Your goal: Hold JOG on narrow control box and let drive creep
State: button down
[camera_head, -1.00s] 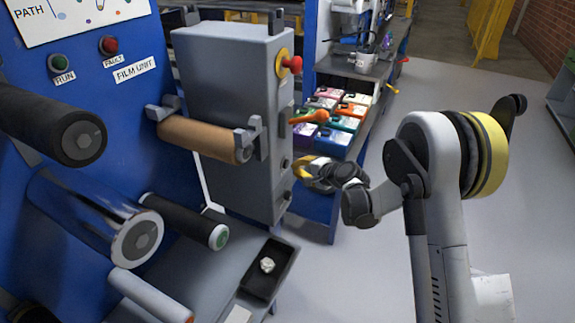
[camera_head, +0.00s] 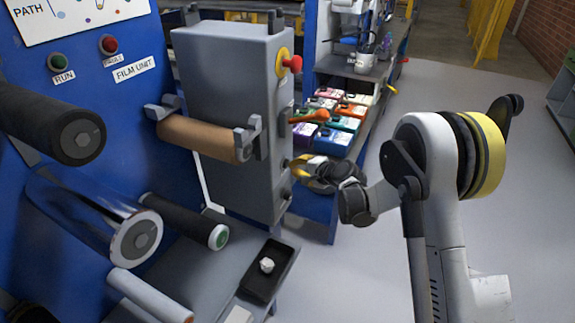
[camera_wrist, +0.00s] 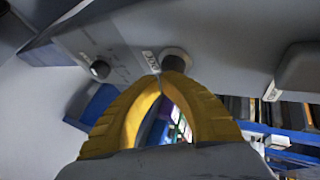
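The narrow control box (camera_head: 225,75) is the grey upright cabinet beside the blue film unit in the head view. Its right side carries a red knob on yellow, an orange lever and small dark buttons. In the wrist view, the JOG label (camera_wrist: 151,60) is beside a round dark button (camera_wrist: 176,56). My gripper (camera_wrist: 168,80) has its yellow fingers brought together at the tips, with a gap lower down and nothing held. The tips are at the button; I cannot tell whether it is pressed in. In the head view my gripper (camera_head: 297,165) is against the box's right side.
A brown roller (camera_head: 200,138) sits in brackets on the box front. The orange lever (camera_head: 311,116) juts out just above my gripper. Coloured boxes (camera_head: 333,142) stand on a shelf behind. A black tray (camera_head: 258,283) holds a small white piece. Floor at right is open.

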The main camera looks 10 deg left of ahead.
jog(key=shift+w+a, duration=0.15)
jog(key=shift+a, duration=0.3)
dwell(1.4)
jog(key=shift+d, duration=0.1)
dwell(1.7)
jog(key=shift+s+d+b, duration=0.3)
jog(key=shift+d+b, duration=0.05)
jog(key=shift+d, duration=0.4)
jog(key=d, duration=0.1)
jog(key=s+d, duration=0.1)
jog(key=d, duration=0.2)
jog(key=shift+s+d+b, duration=0.35)
jog(key=shift+d+b, duration=0.05)
